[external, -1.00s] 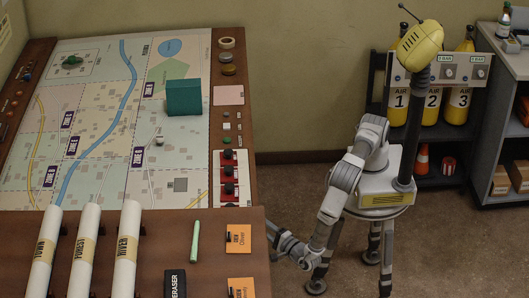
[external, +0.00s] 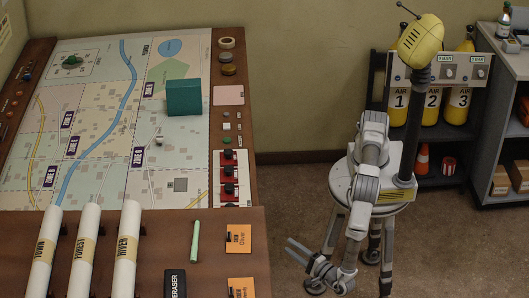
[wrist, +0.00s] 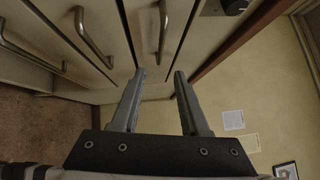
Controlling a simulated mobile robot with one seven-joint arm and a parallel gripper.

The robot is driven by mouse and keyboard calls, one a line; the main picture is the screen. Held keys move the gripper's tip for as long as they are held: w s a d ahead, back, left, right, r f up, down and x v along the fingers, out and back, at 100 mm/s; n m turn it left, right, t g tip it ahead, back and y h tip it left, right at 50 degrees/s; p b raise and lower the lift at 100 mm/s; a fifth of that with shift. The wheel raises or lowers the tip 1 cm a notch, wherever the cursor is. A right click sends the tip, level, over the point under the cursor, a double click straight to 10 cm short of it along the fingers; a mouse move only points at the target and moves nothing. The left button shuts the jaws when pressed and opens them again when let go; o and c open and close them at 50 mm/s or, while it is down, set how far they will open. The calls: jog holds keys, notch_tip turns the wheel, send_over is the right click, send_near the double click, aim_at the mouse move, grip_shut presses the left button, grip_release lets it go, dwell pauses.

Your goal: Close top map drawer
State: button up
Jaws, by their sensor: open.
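The cabinet of drawers shows in the wrist view as pale fronts with curved metal handles. The drawer front nearest the wooden top edge, apparently the top map drawer (wrist: 143,22), has a handle (wrist: 163,28) beyond my fingertips. How far it stands out is hard to tell. My gripper (wrist: 158,75) is open and empty, its two fingers apart and pointing toward the fronts. In the external view my gripper (external: 290,252) is right of the console, apart from its visible edge. The drawer fronts are hidden there.
Other drawer handles (wrist: 92,38) lie left in the wrist view. A dark knob (wrist: 234,5) is near the wooden edge (wrist: 245,38). The console top (external: 225,220) holds rolled maps (external: 85,255) and a map. Open floor (external: 290,190) lies right of the console.

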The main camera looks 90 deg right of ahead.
jog(key=shift+v, duration=1.2)
jog(key=shift+r, duration=0.1)
jog(key=w+d+r+m+g+y, duration=0.25)
jog(key=d+r+m+g, duration=0.45)
jog(key=d+r+m, duration=0.35)
jog(key=w+d+r+m+g+y, duration=0.2)
jog(key=w+d+r+m+g, duration=0.2)
jog(key=d+r+m+g, duration=0.5)
jog(key=s+d+r+m+t+y, duration=0.85)
jog(key=s+d+r+m, duration=0.5)
jog(key=m, duration=1.05)
notch_tip(320, 180, up, 22)
jog(key=p, duration=2.1)
jog(key=shift+a+g+y, duration=0.15)
jog(key=shift+g+y, duration=0.2)
jog(key=shift+y, duration=0.05)
